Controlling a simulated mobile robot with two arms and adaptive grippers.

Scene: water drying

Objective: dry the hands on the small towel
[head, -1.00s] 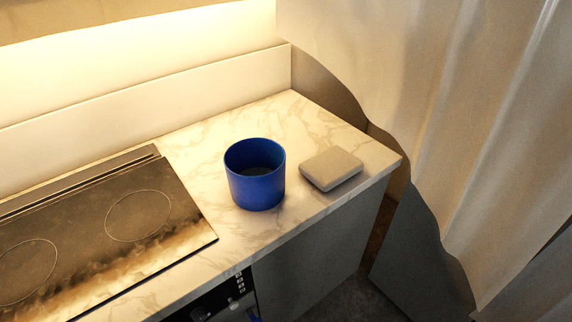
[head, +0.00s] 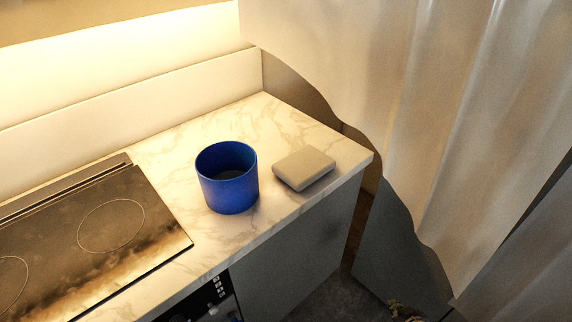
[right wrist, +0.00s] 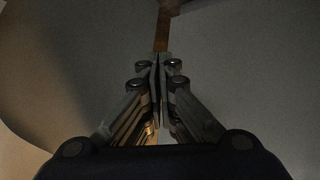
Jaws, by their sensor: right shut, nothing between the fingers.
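A small folded grey-beige towel (head: 304,168) lies flat near the right end of the marble counter in the head view. The towel cannot be made out in that view. My left gripper is not in view.
A dark cooktop (head: 95,240) is set in the counter on the left. The marble counter (head: 290,122) has bare room behind the pot and towel. A large pale curtain (head: 400,110) hangs at the right, past the counter's end. Dark floor shows below.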

